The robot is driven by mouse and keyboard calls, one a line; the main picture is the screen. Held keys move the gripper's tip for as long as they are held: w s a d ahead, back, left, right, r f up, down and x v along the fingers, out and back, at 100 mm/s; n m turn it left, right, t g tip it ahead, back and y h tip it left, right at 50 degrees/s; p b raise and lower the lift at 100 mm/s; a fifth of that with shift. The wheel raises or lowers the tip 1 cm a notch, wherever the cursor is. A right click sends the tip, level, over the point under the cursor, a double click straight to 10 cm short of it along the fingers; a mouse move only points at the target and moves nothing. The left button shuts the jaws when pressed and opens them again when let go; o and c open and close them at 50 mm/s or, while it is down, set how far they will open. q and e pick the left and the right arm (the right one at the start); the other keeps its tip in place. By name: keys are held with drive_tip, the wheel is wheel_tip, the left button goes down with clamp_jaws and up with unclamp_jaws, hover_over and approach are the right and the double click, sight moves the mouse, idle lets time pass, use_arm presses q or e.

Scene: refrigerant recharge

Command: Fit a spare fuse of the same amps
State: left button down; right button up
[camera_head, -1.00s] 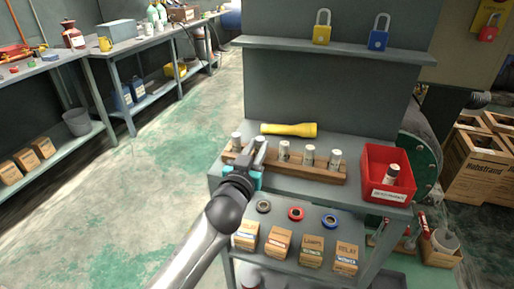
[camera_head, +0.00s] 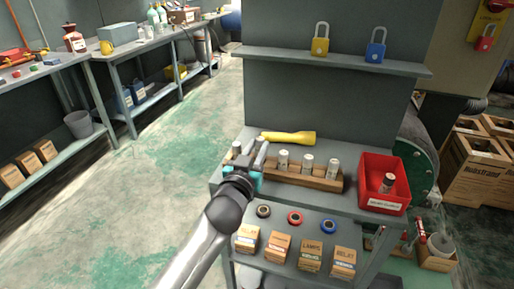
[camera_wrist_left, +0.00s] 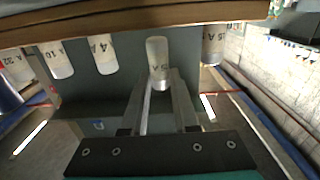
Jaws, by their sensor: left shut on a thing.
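A wooden rack (camera_head: 318,182) stands on the top shelf of the grey cart with white fuses upright in it. One fuse (camera_head: 236,148) is left of my left gripper (camera_head: 262,150), and three more (camera_head: 307,163) are to its right. My left gripper (camera_wrist_left: 160,82) is shut on a fuse (camera_wrist_left: 158,60) whose label I cannot read fully. In the left wrist view, this fuse's rounded end looks just clear of the rack edge. Neighbouring labels include "4 A" (camera_wrist_left: 102,52) and "10" (camera_wrist_left: 57,58). My right gripper is out of view.
A yellow torch (camera_head: 290,137) lies behind the rack. Three tape rolls (camera_head: 295,218) and several small boxes (camera_head: 310,256) are on lower shelves. Yellow (camera_head: 320,42) and blue (camera_head: 376,47) padlocks stand on the ledge above.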

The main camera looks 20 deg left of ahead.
use_arm(q)
drive_tip(key=shift+s+r, duration=0.1)
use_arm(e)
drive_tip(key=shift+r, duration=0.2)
use_arm(q)
drive_tip(key=shift+s+p, duration=0.55)
drive_tip(key=shift+s, duration=0.8)
drive_tip(key=shift+s+a+p, duration=0.15)
drive_tip(key=shift+s+p, duration=0.4)
drive_tip(key=shift+s, duration=2)
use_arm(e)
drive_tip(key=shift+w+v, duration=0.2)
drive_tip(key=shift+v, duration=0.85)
use_arm(q)
drive_tip(key=s+r, duration=0.3)
drive_tip(key=s, duration=1.1)
drive_tip(key=shift+a+r+y, duration=0.2)
drive_tip(key=shift+a+y, duration=0.1)
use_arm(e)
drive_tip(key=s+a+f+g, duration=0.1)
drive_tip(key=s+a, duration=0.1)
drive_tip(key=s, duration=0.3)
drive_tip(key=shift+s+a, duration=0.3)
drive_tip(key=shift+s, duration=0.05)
use_arm(q)
drive_tip(key=shift+s, duration=0.1)
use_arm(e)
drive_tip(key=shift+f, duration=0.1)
